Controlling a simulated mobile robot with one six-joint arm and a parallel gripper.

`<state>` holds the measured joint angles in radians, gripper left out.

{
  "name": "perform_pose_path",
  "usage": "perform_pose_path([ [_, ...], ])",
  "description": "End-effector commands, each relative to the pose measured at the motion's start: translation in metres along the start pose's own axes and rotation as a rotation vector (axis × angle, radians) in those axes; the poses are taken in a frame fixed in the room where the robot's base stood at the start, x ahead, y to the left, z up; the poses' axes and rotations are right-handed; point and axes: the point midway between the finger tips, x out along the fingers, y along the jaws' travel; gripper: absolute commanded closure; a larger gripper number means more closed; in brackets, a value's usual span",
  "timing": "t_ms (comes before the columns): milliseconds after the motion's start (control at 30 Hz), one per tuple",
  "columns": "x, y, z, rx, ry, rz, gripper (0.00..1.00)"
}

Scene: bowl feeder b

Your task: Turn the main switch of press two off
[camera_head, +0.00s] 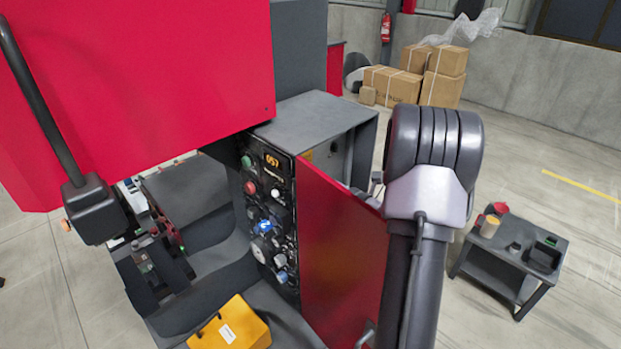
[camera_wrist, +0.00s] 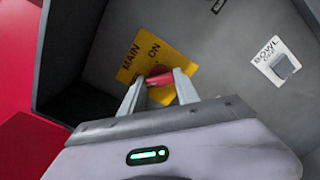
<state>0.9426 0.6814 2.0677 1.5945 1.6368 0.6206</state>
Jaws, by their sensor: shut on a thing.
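In the wrist view a yellow plate (camera_wrist: 128,74) marked MAIN and ON is fixed to the grey back wall of a cabinet. The red handle of the main switch (camera_wrist: 161,80) sits on this plate. My gripper (camera_wrist: 160,78) is shut on the red handle, one finger on each side. The fingers and the gripper's body cover the lower part of the plate, so any other marking there is hidden. In the head view the switch is hidden, and my arm reaches behind the open red door (camera_head: 335,250) of the grey cabinet (camera_head: 318,112).
A grey switch labelled BOWL (camera_wrist: 284,66) is to the right on the same wall. The cabinet's side walls stand close around my gripper. In the head view a control panel (camera_head: 267,205) faces left of the door. A small black table (camera_head: 520,250) stands at right on open floor.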

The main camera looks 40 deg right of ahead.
Motion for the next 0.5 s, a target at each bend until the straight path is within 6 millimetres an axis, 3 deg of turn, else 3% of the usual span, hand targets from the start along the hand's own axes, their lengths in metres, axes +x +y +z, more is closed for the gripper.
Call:
perform_pose_path([
  [333,0.0007,0.0017,0.0037,-0.005,-0.007,0.003,1.00],
  [367,0.0007,0.0017,0.0037,-0.005,-0.007,0.003,0.58],
  [433,0.0006,0.0016,0.0032,-0.005,-0.006,0.003,0.45],
  [500,0.0005,0.0012,0.0026,-0.004,-0.005,0.002,0.41],
])
